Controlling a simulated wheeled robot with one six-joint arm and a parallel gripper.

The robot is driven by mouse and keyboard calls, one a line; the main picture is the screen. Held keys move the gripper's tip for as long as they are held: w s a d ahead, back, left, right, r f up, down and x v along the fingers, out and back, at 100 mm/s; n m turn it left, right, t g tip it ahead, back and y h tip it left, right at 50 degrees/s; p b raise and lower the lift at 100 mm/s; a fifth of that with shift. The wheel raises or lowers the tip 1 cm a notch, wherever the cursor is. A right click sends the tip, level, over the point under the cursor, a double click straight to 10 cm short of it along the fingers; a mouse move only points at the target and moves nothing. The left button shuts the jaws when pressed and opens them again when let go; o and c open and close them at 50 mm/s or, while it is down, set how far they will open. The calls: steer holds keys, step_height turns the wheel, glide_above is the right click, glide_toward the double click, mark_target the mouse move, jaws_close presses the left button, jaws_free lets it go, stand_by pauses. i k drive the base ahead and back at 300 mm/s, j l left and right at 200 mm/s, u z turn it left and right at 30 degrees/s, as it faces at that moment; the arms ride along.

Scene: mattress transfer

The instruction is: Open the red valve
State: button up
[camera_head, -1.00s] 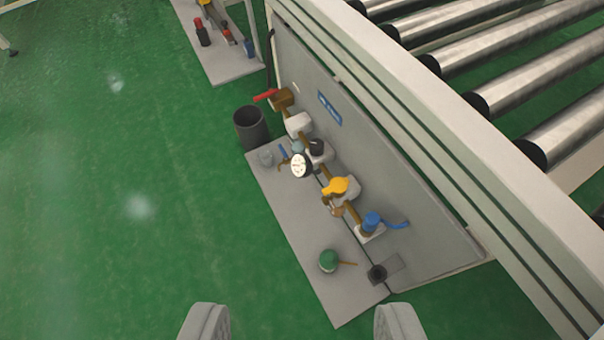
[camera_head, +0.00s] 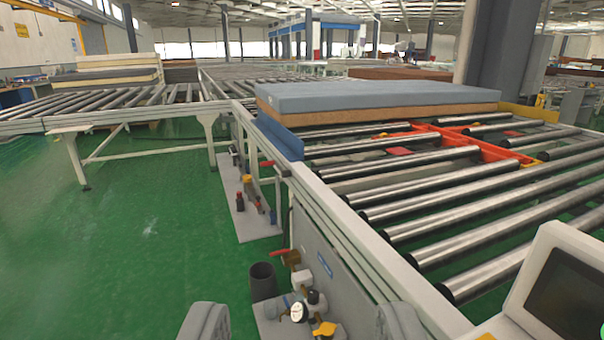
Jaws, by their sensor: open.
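The red valve handle (camera_head: 280,252) shows at the lower middle, at the far end of a pipe assembly on a grey panel (camera_head: 345,285) under the conveyor's side rail. It joins a brown valve body (camera_head: 291,260). The handle sticks out to the left.
A white round gauge (camera_head: 298,312) and yellow valve (camera_head: 325,329) sit nearer on the assembly. A dark bin (camera_head: 263,281) stands left of it. A roller conveyor (camera_head: 400,215) carries a mattress (camera_head: 375,98). A screen (camera_head: 565,285) is at right. Green floor (camera_head: 130,240) is clear at left.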

mark_target(278, 252)
steer(key=j, duration=0.65)
steer(key=i+j, duration=0.25)
steer(key=j, duration=0.15)
steer(key=i+j, duration=0.2)
steer(key=j, duration=0.2)
steer(key=i+j, duration=0.25)
steer(key=j, duration=0.15)
steer(key=i+j, duration=0.2)
steer(key=j, duration=0.2)
steer(key=i, duration=1)
steer(key=i+l+u, duration=0.1)
steer(key=i+l, duration=0.25)
steer(key=l, duration=0.1)
